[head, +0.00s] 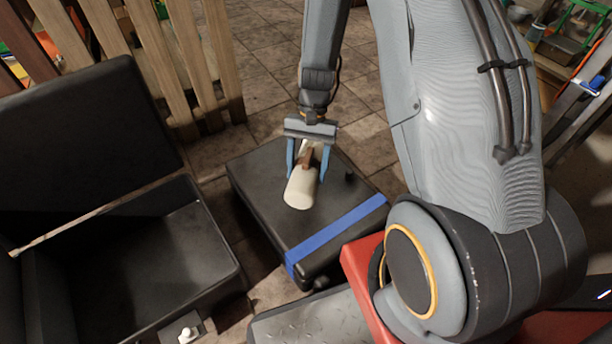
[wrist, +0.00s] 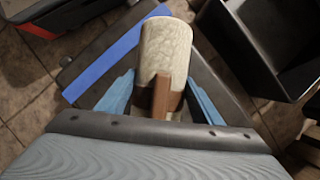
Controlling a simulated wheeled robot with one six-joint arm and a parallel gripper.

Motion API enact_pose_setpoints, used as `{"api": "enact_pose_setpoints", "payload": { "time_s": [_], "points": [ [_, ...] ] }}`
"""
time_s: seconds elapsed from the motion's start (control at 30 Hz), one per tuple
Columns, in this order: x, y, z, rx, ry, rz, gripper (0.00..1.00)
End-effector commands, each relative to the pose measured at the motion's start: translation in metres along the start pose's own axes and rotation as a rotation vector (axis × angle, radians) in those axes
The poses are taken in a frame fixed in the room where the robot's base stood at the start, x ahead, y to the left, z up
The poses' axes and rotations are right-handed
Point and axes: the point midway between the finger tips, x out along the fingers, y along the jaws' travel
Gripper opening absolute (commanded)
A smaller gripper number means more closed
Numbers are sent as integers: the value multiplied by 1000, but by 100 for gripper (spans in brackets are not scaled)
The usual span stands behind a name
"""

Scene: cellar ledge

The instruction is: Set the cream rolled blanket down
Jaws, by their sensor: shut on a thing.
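The cream rolled blanket (head: 300,190) with a brown strap is between the blue fingers of my gripper (head: 308,160). My gripper is shut on it. In the head view the blanket shows over the top of a black case (head: 258,178) with a blue band. I cannot tell whether it touches the case top. In the wrist view the blanket (wrist: 166,50) points away from my gripper (wrist: 160,97), its far end free and its near end partly hidden by the strap and my gripper.
An open black box (head: 215,235) with a raised lid stands at the left. A wooden slatted fence (head: 183,60) is behind it. Tiled floor (head: 265,65) is free behind the case. Shelving with assorted items (head: 570,45) is at the far right.

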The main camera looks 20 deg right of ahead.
Motion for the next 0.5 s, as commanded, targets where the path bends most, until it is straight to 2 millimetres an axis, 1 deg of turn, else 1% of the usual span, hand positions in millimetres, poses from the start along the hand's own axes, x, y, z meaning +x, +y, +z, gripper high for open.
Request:
{"api": "enact_pose_setpoints", "payload": {
  "time_s": [0.03,0.33,0.5],
  "points": [
    [4,0,-3,7,0,-2,27],
    [14,0,-7,15,1,-4,27],
    [27,0,-12,14,0,-4,27]
  ]
}}
